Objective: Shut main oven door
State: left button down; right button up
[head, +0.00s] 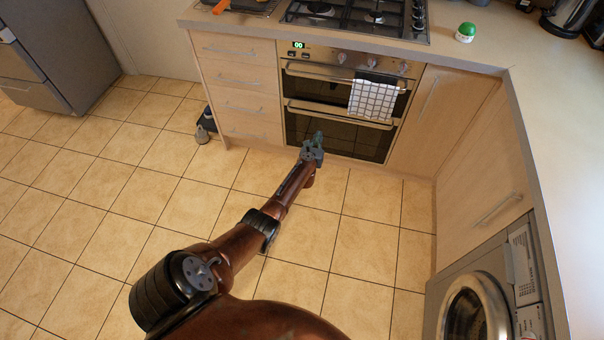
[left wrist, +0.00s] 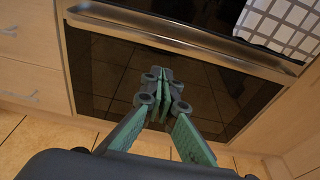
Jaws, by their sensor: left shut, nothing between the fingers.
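The built-in oven has two dark glass doors. The main oven door (head: 345,138) is the lower one, with a metal bar handle (head: 325,113) along its top. It stands upright and looks flush, or nearly flush, with the oven front. In the left wrist view its handle (left wrist: 190,43) crosses the top and its dark glass (left wrist: 105,75) fills the middle. My left gripper (head: 317,137) is in front of the lower door's glass, below the handle. Its green fingers (left wrist: 158,92) are together and hold nothing. I cannot tell whether the tips touch the glass. My right gripper is not in view.
A checked towel (head: 373,97) hangs from the upper door's handle. Drawers (head: 240,88) stand left of the oven, and a cupboard (head: 430,115) stands right. A washing machine (head: 490,295) is at lower right. The tiled floor (head: 365,235) before the oven is clear.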

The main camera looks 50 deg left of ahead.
pick_arm(q)
jog(key=s+d+f+b, duration=0.3)
jog(key=s+d+f, duration=0.3)
jog(key=s+f, duration=0.5)
jog(key=shift+d+f, duration=0.25)
jog(key=shift+d, duration=0.15)
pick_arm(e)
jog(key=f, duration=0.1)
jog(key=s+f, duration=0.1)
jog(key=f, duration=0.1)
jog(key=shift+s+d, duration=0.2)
pick_arm(q)
jog(key=shift+s, duration=0.1)
